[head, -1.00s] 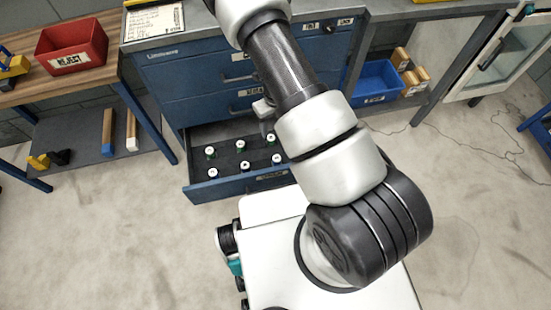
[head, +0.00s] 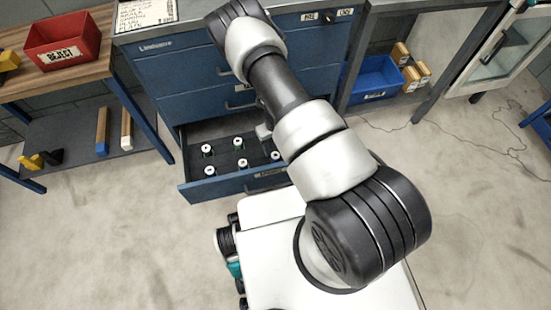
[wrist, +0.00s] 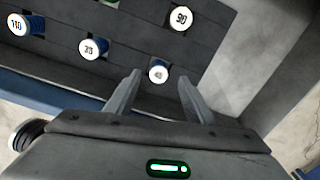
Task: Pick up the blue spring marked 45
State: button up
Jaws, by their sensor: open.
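In the wrist view a spring with a white round cap that reads like 45 (wrist: 158,73) stands upright in the open drawer; little of its body shows below the cap. My gripper (wrist: 160,78) is open, with one finger on each side of that cap in the picture. Whether the fingers are down at the spring's height I cannot tell. In the head view my gripper is mostly hidden behind my arm. Several white-capped springs stand in the open drawer (head: 222,187) there, their marks too small to read.
Neighbouring springs stand close: one marked 90 (wrist: 181,17), one marked 110 (wrist: 17,25) and another blue one (wrist: 94,48). The drawer belongs to a blue cabinet (head: 180,75). A red reject bin (head: 62,42) stands on the left bench; a blue bin (head: 375,80) is at right.

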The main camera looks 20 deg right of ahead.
aim_at(276, 155)
jog(key=f, duration=0.1)
jog(key=f+b, duration=0.1)
jog(key=f, duration=0.3)
jog(key=shift+s, duration=0.25)
jog(key=shift+r, duration=0.1)
jog(key=shift+c, duration=0.5)
jog(key=c, duration=1.1)
jog(key=shift+r, duration=0.15)
